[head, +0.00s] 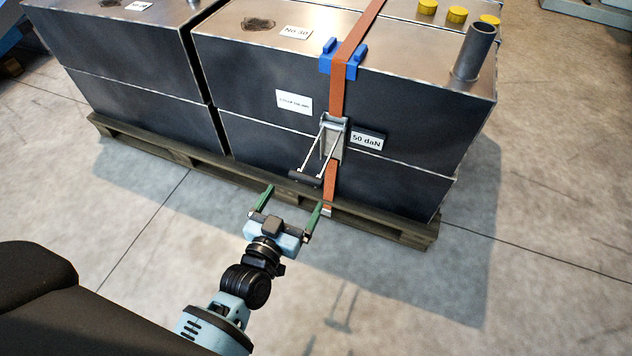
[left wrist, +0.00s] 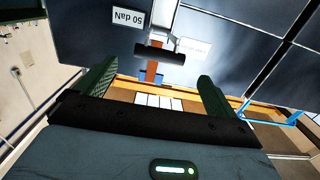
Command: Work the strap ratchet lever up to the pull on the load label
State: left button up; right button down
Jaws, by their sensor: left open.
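The strap ratchet (head: 334,138) sits on the front of the right-hand dark metal box, on an orange strap (head: 338,97). Its lever has two thin arms and a black grip (head: 305,179), and it hangs out and down from the ratchet. The load label (head: 366,141) reads "50 daN" and is right of the ratchet. My left gripper (head: 292,197) is open and empty, with green fingers just below and in front of the black grip, apart from it. In the left wrist view the grip (left wrist: 160,56) shows beyond and between the open fingers. My right gripper is not in view.
The boxes (head: 250,60) stand on a wooden pallet (head: 370,215). A blue corner guard (head: 341,60) holds the strap at the top edge. A grey pipe (head: 474,52) and yellow caps (head: 456,14) are on top. The floor in front is clear.

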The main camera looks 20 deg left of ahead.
aim_at(307, 176)
pick_arm(q)
jog(key=w+b, duration=0.1)
jog(key=w, duration=0.1)
jog(key=w+b, duration=0.1)
jog(key=w, duration=0.2)
jog(key=w+b, duration=0.1)
jog(key=w, duration=0.2)
jog(key=shift+w+d+f, duration=0.2)
jog(key=shift+w+f, duration=0.05)
jog(key=shift+w+r, duration=0.1)
jog(key=shift+w, duration=0.5)
pick_arm(e)
jog(key=f, duration=0.2)
jog(key=s+f, duration=0.1)
jog(key=f, duration=0.1)
jog(key=shift+s+f, duration=0.1)
jog(key=shift+f, duration=0.15)
pick_arm(q)
jog(key=shift+c, duration=0.4)
pick_arm(e)
jog(key=shift+r, duration=0.1)
pick_arm(q)
jog(key=c, duration=1.3)
pick_arm(e)
jog(key=shift+w, duration=0.5)
